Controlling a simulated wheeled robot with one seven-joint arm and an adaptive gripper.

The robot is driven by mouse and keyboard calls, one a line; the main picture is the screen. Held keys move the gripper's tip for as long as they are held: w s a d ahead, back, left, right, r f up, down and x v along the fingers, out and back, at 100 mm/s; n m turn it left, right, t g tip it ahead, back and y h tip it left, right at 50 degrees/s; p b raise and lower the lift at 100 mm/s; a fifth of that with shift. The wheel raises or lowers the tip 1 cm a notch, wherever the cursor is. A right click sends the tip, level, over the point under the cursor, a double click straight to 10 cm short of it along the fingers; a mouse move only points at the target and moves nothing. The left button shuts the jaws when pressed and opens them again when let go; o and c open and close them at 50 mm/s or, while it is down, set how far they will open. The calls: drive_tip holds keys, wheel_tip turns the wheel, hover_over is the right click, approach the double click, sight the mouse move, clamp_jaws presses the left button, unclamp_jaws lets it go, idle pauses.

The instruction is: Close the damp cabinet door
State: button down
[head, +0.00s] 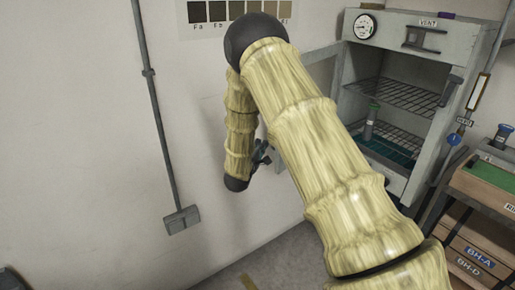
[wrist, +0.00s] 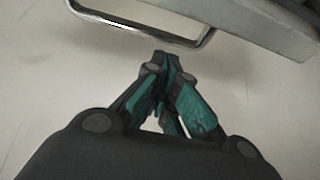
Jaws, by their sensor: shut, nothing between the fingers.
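The damp cabinet (head: 426,62) is a grey box with a dial and a VENT label, at the right of the head view. Its front is open and shows wire shelves. Its door (head: 322,66) stands open, swung to the left, and is largely hidden behind my arm. In the wrist view a door edge (wrist: 262,22) crosses the upper right, with a shiny metal loop handle (wrist: 142,36) beside it. My gripper (head: 262,152) is beside the door's lower left part. Its shut, empty fingers (wrist: 163,62) point toward the handle, just below it in the picture; contact cannot be told.
A small bottle (head: 371,122) stands on a shelf inside the cabinet. A bench with drawers (head: 478,255) and a green tray (head: 490,173) is at the right. A conduit with a box (head: 182,219) runs down the left wall. The floor below is mostly clear.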

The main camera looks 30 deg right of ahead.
drive_tip(key=shift+s+d, duration=0.25)
drive_tip(key=shift+s, duration=0.6)
drive_tip(key=shift+s+d, duration=0.25)
drive_tip(key=shift+s, duration=0.6)
